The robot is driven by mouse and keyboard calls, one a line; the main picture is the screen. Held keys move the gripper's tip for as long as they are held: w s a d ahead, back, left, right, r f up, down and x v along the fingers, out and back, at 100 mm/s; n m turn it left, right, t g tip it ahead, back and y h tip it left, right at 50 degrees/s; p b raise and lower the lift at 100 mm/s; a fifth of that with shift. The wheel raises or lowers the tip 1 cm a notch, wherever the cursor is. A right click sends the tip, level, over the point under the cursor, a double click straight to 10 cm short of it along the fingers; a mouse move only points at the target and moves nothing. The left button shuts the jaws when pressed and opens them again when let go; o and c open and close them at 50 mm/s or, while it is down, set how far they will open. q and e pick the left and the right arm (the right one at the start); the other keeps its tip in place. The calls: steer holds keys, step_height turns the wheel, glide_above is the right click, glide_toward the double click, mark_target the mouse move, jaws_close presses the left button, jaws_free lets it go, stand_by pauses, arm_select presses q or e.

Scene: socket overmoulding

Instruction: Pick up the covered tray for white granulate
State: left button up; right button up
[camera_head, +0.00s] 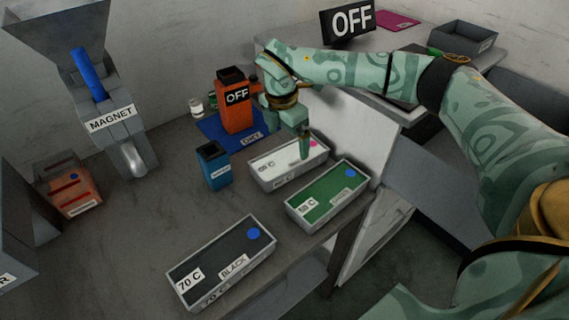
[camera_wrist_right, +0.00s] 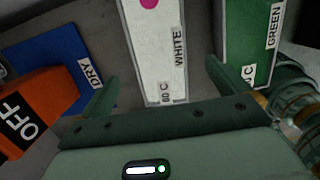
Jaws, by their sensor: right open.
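The covered tray for white granulate (camera_head: 286,160) is a grey tray with a white top, a pink dot, and white and temperature labels. It stands on the table, right of the blue mat. My right gripper (camera_head: 296,138) is open just above and behind it, with one finger pointing down over the tray. In the right wrist view the white tray (camera_wrist_right: 158,45) lies between the two spread fingers of the gripper (camera_wrist_right: 162,88), its labelled end partly hidden by the gripper body. Contact cannot be told. My left gripper is not in view.
The green tray (camera_head: 325,198) stands close on the right, the black tray (camera_head: 222,262) in front. An orange OFF device (camera_head: 236,112) on the blue DRY mat (camera_head: 213,128) and a blue container (camera_head: 214,168) stand left. The table's middle left is clear.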

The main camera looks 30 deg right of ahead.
mark_target(290, 156)
step_height(290, 156, down, 2)
steer(key=shift+d+f, duration=0.1)
steer(key=shift+d+f+b, duration=0.1)
steer(key=shift+f+b, duration=0.25)
steer(key=shift+f, duration=0.1)
steer(key=f+b, duration=0.1)
steer(key=f, duration=0.2)
steer(key=f+b, duration=0.1)
steer(key=f, duration=0.1)
steer(key=shift+w+d+f+b, duration=0.15)
steer(key=shift+d+f+b, duration=0.05)
steer(key=shift+d+b, duration=0.2)
steer(key=shift+r, duration=0.2)
steer(key=c, duration=1.3)
